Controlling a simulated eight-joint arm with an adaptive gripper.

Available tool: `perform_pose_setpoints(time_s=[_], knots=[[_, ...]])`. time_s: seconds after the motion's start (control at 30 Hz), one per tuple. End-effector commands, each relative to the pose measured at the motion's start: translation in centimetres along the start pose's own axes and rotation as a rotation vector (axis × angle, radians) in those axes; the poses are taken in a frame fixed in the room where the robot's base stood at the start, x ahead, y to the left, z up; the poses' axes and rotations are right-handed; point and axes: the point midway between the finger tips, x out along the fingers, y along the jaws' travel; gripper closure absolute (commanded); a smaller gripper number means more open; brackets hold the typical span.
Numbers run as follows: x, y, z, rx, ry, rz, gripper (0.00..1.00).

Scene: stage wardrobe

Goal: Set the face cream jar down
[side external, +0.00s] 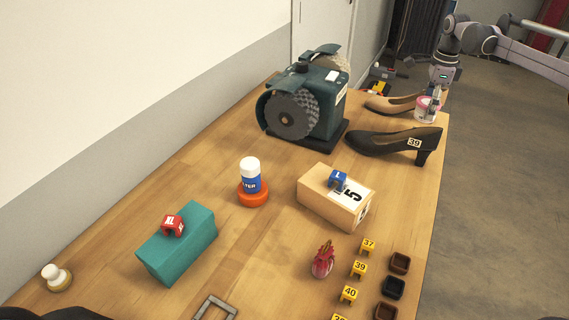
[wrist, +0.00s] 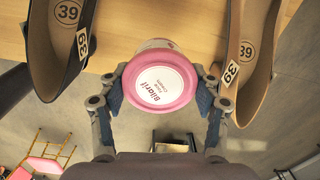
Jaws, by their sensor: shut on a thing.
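The face cream jar (side external: 423,106), white with a pink lid, is at the far right edge of the table in the side external view. My gripper (side external: 431,100) is shut on it. In the wrist view the round pink lid with a white label (wrist: 158,86) sits between the two fingers of my gripper (wrist: 161,92). The jar overlaps the table edge there, with floor showing below. Whether its base touches the table is hidden.
A black shoe (side external: 395,143) and a tan shoe (side external: 391,103) flank the jar. A green bench grinder (side external: 322,92) stands to the left. Boxes, a white-capped bottle (side external: 250,174) and small numbered tags lie nearer. Bare wood shows between the shoes (wrist: 150,22).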

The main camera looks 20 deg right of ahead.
Motion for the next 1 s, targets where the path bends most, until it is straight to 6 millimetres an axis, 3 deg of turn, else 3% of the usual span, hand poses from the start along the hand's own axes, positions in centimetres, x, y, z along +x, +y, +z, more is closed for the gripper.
perform_pose_setpoints(time_s=[0.13, 0.33, 0.47, 0.73, 1.0], knots=[[1.8, -0.2, 3.0, -0.003, 0.0, 0.0, 0.73], [3.3, -0.5, 5.4, 0.0, 0.0, 0.0, 0.73], [3.8, -0.5, 5.9, 0.001, 0.0, 0.0, 0.73], [7.1, -0.4, 5.8, 0.0, 0.0, 0.0, 0.73], [7.5, -0.4, 5.8, 0.0, 0.0, 0.0, 0.73]])
